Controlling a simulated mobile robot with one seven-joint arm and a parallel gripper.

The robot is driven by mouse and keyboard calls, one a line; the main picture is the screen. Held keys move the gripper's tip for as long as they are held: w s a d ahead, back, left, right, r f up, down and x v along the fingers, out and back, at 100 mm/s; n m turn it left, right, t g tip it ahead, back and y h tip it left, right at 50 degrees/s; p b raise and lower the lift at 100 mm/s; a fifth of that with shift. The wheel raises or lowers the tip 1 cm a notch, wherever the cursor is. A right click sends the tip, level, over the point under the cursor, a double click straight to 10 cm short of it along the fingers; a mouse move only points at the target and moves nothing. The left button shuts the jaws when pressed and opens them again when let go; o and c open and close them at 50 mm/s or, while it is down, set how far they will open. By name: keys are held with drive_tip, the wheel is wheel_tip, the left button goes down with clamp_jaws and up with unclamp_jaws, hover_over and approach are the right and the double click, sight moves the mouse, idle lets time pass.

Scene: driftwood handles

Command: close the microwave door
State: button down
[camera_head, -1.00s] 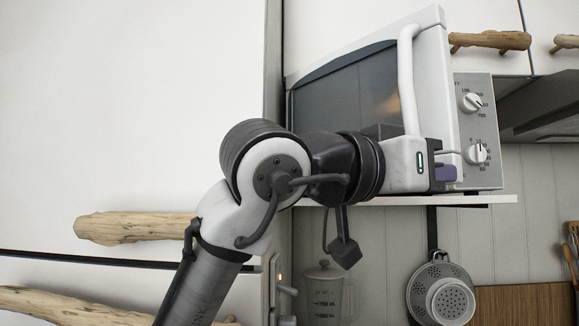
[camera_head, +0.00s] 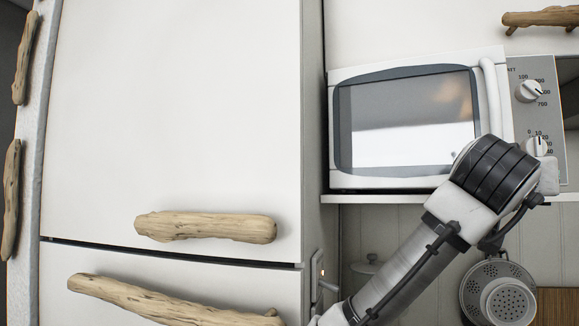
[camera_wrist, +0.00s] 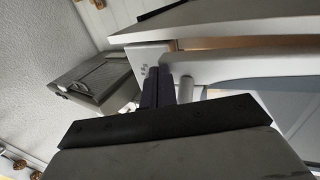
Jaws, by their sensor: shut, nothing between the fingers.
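The microwave (camera_head: 540,115) stands on a white shelf, with its dial panel at the right. Its white door (camera_head: 405,182) has a dark-framed window and a white vertical handle (camera_head: 490,90). The door's right edge stands a little proud of the panel, so it looks slightly ajar. My gripper (camera_wrist: 157,86) is shut and empty, its dark fingertips beside the door's handle edge and near the panel in the wrist view. In the head view my arm covers the door's lower right corner, and my fingers are hidden.
A large white cabinet front (camera_head: 180,110) with driftwood handles (camera_head: 207,227) fills the left. A colander (camera_head: 500,295) hangs below the shelf (camera_head: 400,198). A grey hood (camera_wrist: 95,82) shows beyond the microwave in the wrist view. A cabinet with a driftwood handle (camera_head: 540,19) is above.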

drive_tip(key=shift+x, duration=0.95)
drive_tip(key=shift+w+a, duration=0.15)
